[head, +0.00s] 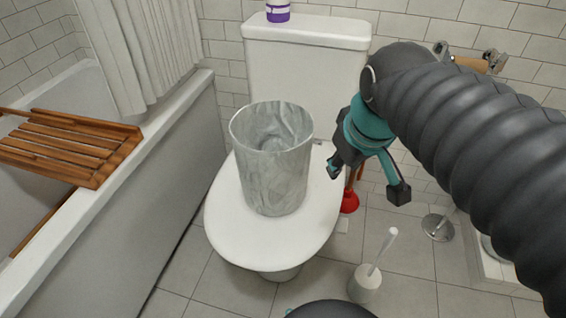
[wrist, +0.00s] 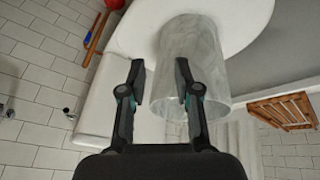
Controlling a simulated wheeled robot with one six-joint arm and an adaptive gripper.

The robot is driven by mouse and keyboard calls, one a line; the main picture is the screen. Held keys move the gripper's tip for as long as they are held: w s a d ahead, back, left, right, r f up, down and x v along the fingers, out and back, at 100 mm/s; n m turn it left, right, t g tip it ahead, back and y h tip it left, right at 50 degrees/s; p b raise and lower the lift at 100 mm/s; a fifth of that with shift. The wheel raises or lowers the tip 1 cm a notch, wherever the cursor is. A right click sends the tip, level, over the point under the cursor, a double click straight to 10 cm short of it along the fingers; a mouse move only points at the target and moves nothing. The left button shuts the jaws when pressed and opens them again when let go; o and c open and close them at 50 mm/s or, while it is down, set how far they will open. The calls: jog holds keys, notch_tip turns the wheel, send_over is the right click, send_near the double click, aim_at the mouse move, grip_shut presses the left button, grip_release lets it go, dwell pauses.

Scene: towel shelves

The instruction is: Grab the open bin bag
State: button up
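The open bin bag (head: 276,170) is a greyish, translucent, bucket-shaped bag standing upright on the closed white toilet lid (head: 225,222), with its mouth facing up. In the wrist view the bag (wrist: 205,50) shows just beyond and to the right of my fingers, partly behind the right finger. My gripper (head: 368,180) is to the right of the bag in the head view, with its fingers spread apart. The wrist view shows my gripper (wrist: 160,82) open, with no object held between its fingers. I cannot tell whether the right finger touches the bag.
The toilet tank (head: 305,75) stands behind, with a purple-and-white bottle (head: 278,11) on top. A red plunger (head: 349,201) and a toilet brush (head: 366,282) stand on the floor at right. A wooden rack (head: 70,147) lies across the bathtub (head: 140,190) at left.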

jog(key=w+a+r+n+g+p, duration=0.1)
jog(key=w+a+r+n, duration=0.2)
jog(key=w+n, duration=0.3)
jog(key=w+a+r+n+g+p, duration=0.1)
jog(key=w+a+r+n+g, duration=0.15)
jog(key=w, duration=0.55)
jog(key=n+g+p, duration=0.1)
jog(key=n+g, duration=0.1)
jog(key=n, duration=0.9)
send_over(257, 106)
jog(key=f, duration=0.2)
jog(key=shift+m+t, duration=0.25)
notch_tip(257, 106, down, 8)
jog(key=shift+w+r+b, duration=0.15)
jog(key=shift+r+b, duration=0.1)
jog(key=shift+b, duration=0.25)
jog(key=shift+s+a+f, duration=0.1)
jog(key=shift+f, duration=0.8)
jog(key=shift+s+a+f, duration=0.15)
jog(key=shift+f, duration=0.75)
jog(key=shift+s+a+f, duration=0.1)
jog(key=shift+f, duration=0.8)
grip_shut()
